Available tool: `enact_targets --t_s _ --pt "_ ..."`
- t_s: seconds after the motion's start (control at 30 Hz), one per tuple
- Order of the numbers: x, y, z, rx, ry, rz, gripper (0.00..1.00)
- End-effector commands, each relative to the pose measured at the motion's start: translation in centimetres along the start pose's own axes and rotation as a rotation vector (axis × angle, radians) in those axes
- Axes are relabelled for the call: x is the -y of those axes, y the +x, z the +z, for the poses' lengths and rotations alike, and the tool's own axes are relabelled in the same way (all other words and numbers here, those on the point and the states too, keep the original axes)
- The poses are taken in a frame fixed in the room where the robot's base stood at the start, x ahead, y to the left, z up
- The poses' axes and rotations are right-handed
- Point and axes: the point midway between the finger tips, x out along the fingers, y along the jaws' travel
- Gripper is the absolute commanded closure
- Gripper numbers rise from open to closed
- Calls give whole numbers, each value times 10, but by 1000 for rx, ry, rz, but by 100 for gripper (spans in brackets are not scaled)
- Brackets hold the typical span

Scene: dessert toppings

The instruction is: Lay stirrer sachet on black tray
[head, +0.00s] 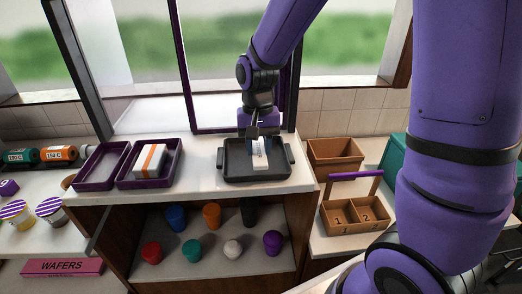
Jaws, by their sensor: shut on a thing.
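The black tray (233,172) lies on the white counter top, right of the purple trays. It is dark with raised rims and side handles. My gripper (259,137) points down over the back part of the tray, shut on the stirrer sachet (259,157).
Two purple trays (98,168) stand at left; one holds a white box with an orange stripe (151,161). A brown wooden box (337,152) and a numbered caddy with a purple handle (354,175) stand at right. Purple frame posts (186,70) rise behind. Coloured cups fill the shelf below.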

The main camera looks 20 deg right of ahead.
Motion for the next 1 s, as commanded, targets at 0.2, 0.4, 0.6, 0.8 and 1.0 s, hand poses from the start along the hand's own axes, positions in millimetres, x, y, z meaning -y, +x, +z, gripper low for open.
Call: enact_targets --t_s 0.2,0.4,0.6,0.8,1.0 --pt "-5 -1 -18 0 1 0 87" --pt "-9 3 -32 2 0 1 87" --pt "-9 32 -34 2 0 2 87" --pt "-8 34 -35 -1 -1 0 87" --pt "-8 37 -35 0 -1 0 87"
